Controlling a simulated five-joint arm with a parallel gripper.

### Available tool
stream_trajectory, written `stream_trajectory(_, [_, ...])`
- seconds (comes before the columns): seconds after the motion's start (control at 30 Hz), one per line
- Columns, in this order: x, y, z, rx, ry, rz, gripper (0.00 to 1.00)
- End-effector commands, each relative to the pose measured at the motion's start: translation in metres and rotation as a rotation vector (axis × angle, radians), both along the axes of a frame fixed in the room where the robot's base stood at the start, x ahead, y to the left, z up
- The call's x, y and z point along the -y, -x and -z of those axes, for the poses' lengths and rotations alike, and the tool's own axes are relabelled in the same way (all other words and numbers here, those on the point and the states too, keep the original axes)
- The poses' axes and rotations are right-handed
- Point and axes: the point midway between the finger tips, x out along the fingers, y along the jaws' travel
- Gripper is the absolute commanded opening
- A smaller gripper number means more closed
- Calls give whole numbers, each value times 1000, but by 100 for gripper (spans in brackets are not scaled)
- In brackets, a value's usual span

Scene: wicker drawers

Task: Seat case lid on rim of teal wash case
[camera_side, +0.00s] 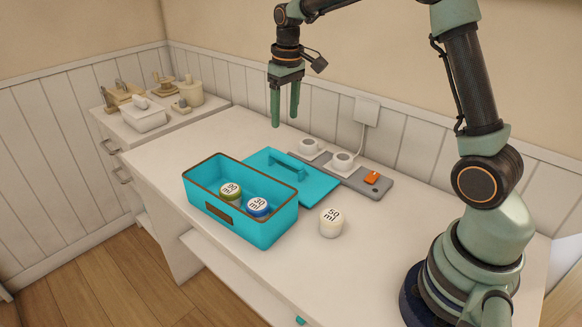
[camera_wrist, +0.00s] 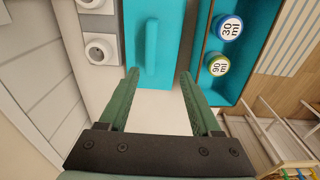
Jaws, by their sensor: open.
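The teal wash case (camera_side: 252,228) stands open on the white table, with a brown rim. Inside it are a jar marked 90 ml (camera_side: 230,191) with an olive side and a jar marked 30 ml (camera_side: 257,206) with a blue side. The teal case lid (camera_side: 262,160), with a raised handle (camera_side: 288,165), lies flat on the table behind the case. In the wrist view the lid (camera_wrist: 154,78) is ahead of the fingers and the case (camera_wrist: 259,65) is to the right. My gripper (camera_side: 285,122) is open and empty, in the air above the table's back part.
A cream jar marked 50 ml (camera_side: 331,222) stands on the table right of the case. A grey tray (camera_side: 358,184) with two white cups and an orange item (camera_side: 371,177) sits behind the lid. A side cabinet (camera_side: 152,128) holds small bathroom items. The table's left back is clear.

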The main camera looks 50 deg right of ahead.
Motion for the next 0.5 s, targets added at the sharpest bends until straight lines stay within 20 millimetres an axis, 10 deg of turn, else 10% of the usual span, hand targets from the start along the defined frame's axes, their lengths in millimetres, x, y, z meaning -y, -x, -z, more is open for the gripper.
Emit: stream_trajectory(0.5, [19,-22,69,-79,-13,0,65])
